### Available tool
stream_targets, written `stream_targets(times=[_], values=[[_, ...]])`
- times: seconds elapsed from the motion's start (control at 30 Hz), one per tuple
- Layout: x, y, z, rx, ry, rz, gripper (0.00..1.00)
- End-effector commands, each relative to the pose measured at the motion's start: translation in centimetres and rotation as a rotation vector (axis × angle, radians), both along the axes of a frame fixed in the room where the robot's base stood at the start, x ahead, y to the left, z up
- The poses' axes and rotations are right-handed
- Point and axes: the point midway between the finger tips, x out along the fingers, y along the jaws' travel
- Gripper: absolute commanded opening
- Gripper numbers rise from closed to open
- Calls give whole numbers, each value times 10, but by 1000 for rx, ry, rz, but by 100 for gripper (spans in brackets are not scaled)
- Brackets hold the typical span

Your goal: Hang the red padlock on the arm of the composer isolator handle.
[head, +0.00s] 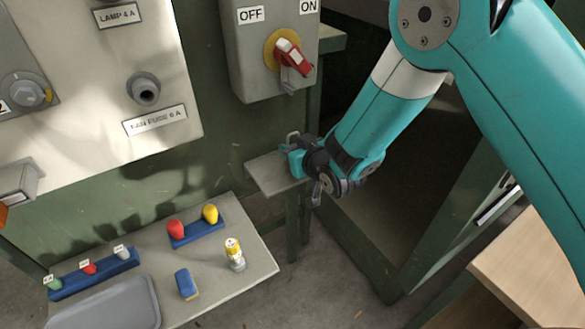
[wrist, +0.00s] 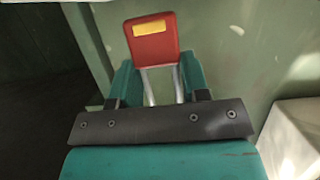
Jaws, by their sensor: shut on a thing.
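The red padlock (wrist: 152,44) with a yellow label shows in the wrist view between the two teal fingers of my gripper (wrist: 155,82). Its silver shackle legs run from the red body towards the gripper's palm. In the head view my gripper (head: 292,158) is shut at the small grey shelf, below the isolator. A grey loop that looks like the shackle stands above the fingers there; the red body is hidden.
The grey shelf (head: 262,174) lies under my gripper. A lower table (head: 258,276) holds a blue rack with red and yellow pieces, a yellow-white cylinder, a blue block and a grey tray. A panel with knobs (head: 110,70) stands left. A green post is right of the isolator box (head: 250,75).

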Motion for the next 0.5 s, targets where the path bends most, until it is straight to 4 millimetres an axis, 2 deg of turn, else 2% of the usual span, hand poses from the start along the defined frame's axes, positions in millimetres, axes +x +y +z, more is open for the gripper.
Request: stream_targets(times=[0.33,0.5], values=[[-1,0,4,1,-1,0,19],[-11,-5,29,-2,1,-2,19]])
